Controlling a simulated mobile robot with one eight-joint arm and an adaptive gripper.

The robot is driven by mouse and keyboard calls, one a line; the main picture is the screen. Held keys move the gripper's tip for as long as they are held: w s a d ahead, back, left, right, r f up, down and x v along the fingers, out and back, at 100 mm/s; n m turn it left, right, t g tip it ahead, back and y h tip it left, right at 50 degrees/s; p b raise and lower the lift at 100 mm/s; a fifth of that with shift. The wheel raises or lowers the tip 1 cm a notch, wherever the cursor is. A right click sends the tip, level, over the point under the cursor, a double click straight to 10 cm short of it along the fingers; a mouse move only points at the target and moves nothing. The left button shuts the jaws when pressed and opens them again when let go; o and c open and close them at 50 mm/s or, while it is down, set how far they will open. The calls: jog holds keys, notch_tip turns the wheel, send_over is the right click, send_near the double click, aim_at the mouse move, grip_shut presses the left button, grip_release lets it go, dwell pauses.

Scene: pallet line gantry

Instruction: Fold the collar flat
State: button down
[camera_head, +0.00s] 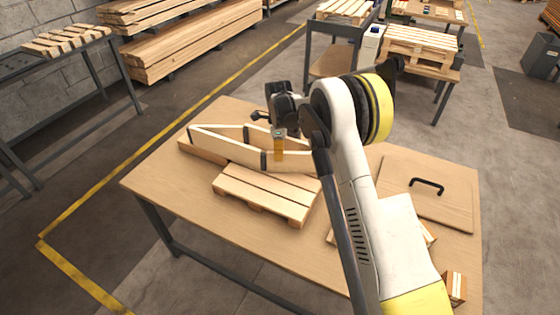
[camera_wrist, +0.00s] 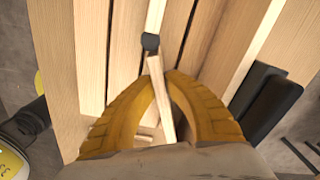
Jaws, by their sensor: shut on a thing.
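The collar (camera_head: 222,150) is a hinged frame of pale wooden boards with dark hinges at its corners. It stands on edge on the table and is partly folded, its long sides close together in a narrow, slanted shape. My gripper (camera_head: 279,149), with orange-yellow fingers, is shut on the collar's board near its right end, to the right of a dark hinge (camera_head: 263,160). In the wrist view the fingers (camera_wrist: 162,78) close around the board's narrow edge (camera_wrist: 160,100), just below a dark hinge (camera_wrist: 150,42). The collar's far right end is hidden behind my arm.
A small pallet (camera_head: 262,194) lies on the table (camera_head: 190,207) in front of the collar. A square wooden lid (camera_head: 400,185) with a black handle (camera_head: 427,185) lies at the right. A small box (camera_head: 456,287) sits at the front right corner. The table's front left is clear.

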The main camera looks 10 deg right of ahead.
jog(key=shift+w+d+m, duration=0.25)
jog(key=shift+w+m, duration=0.35)
jog(key=shift+w, duration=0.15)
jog(key=c, duration=1.4)
grip_release()
jog(key=shift+w+d, duration=0.1)
jog(key=shift+w, duration=0.05)
jog(key=shift+c, duration=0.2)
notch_tip(320, 180, up, 12)
